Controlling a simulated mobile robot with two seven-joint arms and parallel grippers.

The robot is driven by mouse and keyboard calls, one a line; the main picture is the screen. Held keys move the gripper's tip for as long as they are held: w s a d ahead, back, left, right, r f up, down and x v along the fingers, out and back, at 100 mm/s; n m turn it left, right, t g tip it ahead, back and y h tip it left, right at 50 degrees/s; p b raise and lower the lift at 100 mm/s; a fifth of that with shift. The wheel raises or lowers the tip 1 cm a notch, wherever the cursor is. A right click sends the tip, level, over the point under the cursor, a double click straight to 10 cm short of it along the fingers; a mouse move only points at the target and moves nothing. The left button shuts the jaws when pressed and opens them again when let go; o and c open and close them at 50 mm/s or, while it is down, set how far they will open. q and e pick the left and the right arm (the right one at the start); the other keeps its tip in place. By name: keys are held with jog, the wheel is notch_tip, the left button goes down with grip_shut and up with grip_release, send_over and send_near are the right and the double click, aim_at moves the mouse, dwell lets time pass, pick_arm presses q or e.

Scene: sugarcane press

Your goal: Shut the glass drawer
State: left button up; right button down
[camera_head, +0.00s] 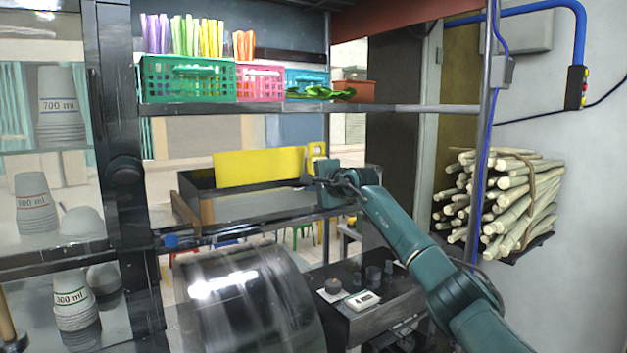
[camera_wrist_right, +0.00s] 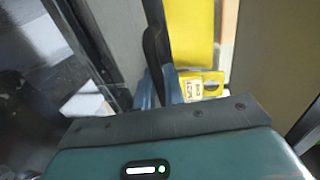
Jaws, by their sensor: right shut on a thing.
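The glass-fronted unit (camera_head: 107,150) stands at the left in the head view, with a dark frame and stacked paper cups behind the panes. The cups are marked 700 ml, a partly unclear middle size, and 300 ml. I cannot tell how far any drawer is open. My right gripper (camera_head: 318,178) is at the middle of the head view, close to the handle end of a yellow board (camera_head: 258,167). In the right wrist view its fingers (camera_wrist_right: 160,88) are shut on a dark curved handle (camera_wrist_right: 154,45). What the handle belongs to is unclear. My left gripper is not in view.
A shelf (camera_head: 270,109) above holds coloured baskets. A metal post (camera_head: 484,130) and a sugarcane bundle (camera_head: 500,203) stand at right.

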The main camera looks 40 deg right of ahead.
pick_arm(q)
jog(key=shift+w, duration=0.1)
pick_arm(e)
jog(key=shift+d+r, duration=0.1)
jog(key=shift+r, duration=0.2)
jog(key=c, duration=1.9)
grip_release()
jog(key=shift+o, duration=1.3)
jog(key=shift+w+f, duration=0.2)
jog(key=shift+w, duration=0.05)
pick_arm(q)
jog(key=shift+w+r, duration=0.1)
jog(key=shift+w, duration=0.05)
pick_arm(e)
jog(key=shift+s, duration=0.1)
